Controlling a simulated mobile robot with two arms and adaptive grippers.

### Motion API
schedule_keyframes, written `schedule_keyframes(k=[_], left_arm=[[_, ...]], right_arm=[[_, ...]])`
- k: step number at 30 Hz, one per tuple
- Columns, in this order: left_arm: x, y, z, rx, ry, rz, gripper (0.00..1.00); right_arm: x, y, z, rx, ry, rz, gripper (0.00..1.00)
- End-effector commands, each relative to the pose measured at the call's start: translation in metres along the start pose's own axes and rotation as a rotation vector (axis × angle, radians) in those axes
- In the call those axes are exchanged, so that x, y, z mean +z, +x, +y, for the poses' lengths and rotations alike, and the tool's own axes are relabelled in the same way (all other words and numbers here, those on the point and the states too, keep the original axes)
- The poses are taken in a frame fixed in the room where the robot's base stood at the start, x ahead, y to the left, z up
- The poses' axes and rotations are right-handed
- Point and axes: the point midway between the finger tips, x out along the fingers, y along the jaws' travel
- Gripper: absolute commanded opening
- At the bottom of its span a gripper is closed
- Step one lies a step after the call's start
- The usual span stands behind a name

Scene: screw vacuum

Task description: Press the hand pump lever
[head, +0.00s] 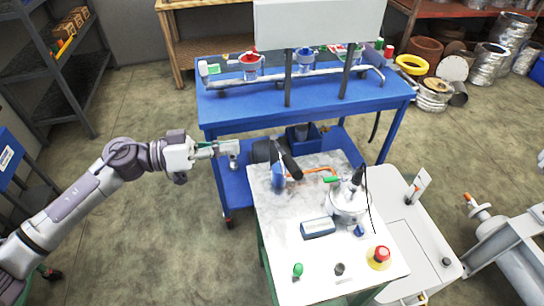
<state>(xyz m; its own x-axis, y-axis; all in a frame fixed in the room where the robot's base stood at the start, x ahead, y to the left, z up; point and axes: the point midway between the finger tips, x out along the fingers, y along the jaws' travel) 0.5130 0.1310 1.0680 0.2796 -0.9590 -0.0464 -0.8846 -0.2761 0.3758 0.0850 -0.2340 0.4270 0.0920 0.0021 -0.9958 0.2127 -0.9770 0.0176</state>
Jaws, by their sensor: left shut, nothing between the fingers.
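A dark lever (290,163) slopes over a small blue body (278,178) at the far left corner of the white-topped table; this looks like the hand pump. An orange hose (318,170) runs from near it toward a white round vessel (350,203) with a black top. My left gripper (236,148) reaches in from the left, shut and empty. Its fingertips are left of the lever and look apart from it, though depth is hard to judge. My right gripper is not in view.
The white tabletop (300,245) holds a blue-grey box (318,228), a green knob (298,270) and a red button (381,254) on yellow. A blue cart (310,108) with pipes and valves stands behind. Open floor (165,235) lies left of the table.

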Motion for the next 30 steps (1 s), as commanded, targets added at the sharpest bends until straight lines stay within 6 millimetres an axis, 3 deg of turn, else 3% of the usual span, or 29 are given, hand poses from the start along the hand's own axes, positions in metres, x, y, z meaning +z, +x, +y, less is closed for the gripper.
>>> schedule_keyframes(k=[11,16,30], left_arm=[[0.000,-0.002,-0.002,-0.009,-0.037,0.009,0.00],[-0.001,0.008,-0.001,-0.008,-0.036,0.010,0.00],[-0.004,0.102,-0.001,-0.005,-0.036,0.011,0.00]], right_arm=[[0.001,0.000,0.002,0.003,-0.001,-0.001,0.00],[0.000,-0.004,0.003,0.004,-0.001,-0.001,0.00],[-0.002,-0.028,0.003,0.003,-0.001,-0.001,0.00]])
